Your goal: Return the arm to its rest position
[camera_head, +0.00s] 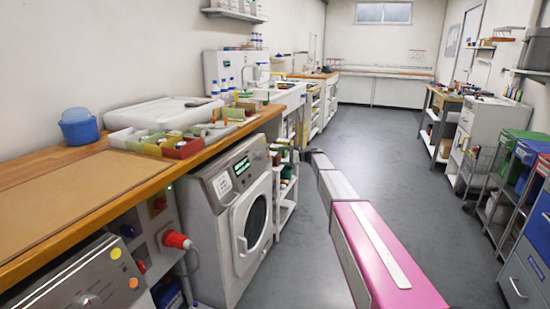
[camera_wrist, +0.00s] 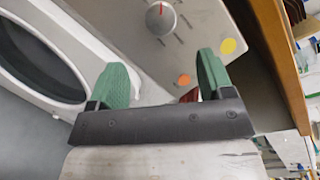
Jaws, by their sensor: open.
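My gripper (camera_wrist: 162,82) shows in the wrist view with its two green fingers spread wide apart and nothing between them. Beyond the fingers is the grey control panel (camera_wrist: 190,22) of a machine, with a dial, a yellow dot and an orange dot. I cannot tell how far the fingertips are from it. In the head view, my pink and grey arm (camera_head: 385,255) extends over the floor at the lower middle; my gripper cannot be made out there.
A wooden counter (camera_head: 60,222) with small bins (camera_head: 182,150) runs along the left above a washing machine (camera_head: 235,205) and a panel machine (camera_head: 85,280). Carts and drawers (camera_head: 522,285) stand at right. The grey aisle floor (camera_head: 400,160) is clear.

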